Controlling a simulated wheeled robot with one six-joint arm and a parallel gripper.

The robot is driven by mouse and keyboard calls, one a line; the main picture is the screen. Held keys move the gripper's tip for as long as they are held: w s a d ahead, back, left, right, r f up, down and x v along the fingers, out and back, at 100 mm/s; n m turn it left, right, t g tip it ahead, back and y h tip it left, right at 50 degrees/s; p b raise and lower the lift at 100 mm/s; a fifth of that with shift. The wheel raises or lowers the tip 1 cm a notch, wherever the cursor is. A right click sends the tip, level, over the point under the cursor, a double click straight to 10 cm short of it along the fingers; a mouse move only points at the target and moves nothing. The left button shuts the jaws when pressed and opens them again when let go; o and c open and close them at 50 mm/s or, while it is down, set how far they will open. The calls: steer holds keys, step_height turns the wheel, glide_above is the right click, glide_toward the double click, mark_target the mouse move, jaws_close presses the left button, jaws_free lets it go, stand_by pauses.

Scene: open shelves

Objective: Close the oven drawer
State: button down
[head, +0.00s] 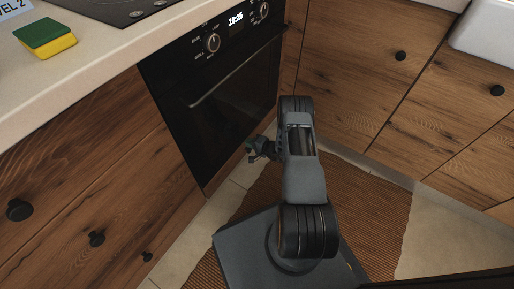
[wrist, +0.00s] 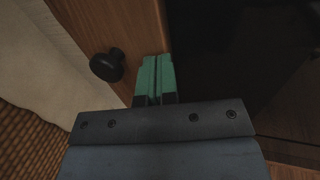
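The black oven (head: 225,90) stands in the counter row with a long handle and a lit display; its door looks shut. My gripper (head: 249,147) is low in front of the oven's right part in the head view. In the wrist view, my gripper's green fingers (wrist: 153,78) are together with nothing seen between them. Beyond them is a wooden front (wrist: 120,30) with a black knob (wrist: 107,65) left of the fingers, and a dark surface on the right. I cannot tell whether the fingers touch the wood. No drawer under the oven is clearly visible in the head view.
Wooden drawers (head: 95,175) with black knobs stand left of the oven, and more wooden fronts (head: 440,110) stand on the right. A brown woven mat (head: 375,215) lies on the floor. A green and yellow sponge (head: 47,38) lies on the counter (head: 100,55).

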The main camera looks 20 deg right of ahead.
steer(key=shift+w+d+r, duration=0.15)
steer(key=shift+w, duration=0.05)
steer(key=shift+s, duration=0.3)
steer(key=s+f+p+v, duration=0.1)
steer(key=p+v, duration=0.3)
steer(key=v, duration=0.9)
steer(key=a+r+n+g+y+p, duration=0.1)
steer(key=a+r+n+g+p, duration=0.25)
steer(key=r, duration=0.85)
steer(key=a+r+n+g+y+p, duration=0.1)
steer(key=a+r+g+p, duration=0.4)
steer(key=r, duration=0.7)
steer(key=a+r+n+g+y+p, duration=0.1)
steer(key=a+r+n+p, duration=0.35)
steer(key=r, duration=0.75)
steer(key=s+a+r+n+h+p, duration=0.1)
steer(key=s+r+h+p, duration=0.2)
steer(key=r, duration=0.9)
steer(key=s+r+h+p, duration=0.4)
steer(key=s+r+p, duration=0.2)
steer(key=r+p, duration=0.4)
steer(key=s+a+r+n+h+p, duration=0.1)
steer(key=s+r+h+p, duration=0.2)
steer(key=r, duration=1.1)
steer(key=s+t+p, duration=0.1)
steer(key=s+p, duration=0.1)
steer(key=p, duration=0.1)
steer(key=shift+s+a+r+n+h+p, duration=0.3)
steer(key=shift+r+p, duration=0.05)
steer(key=shift+p, duration=0.05)
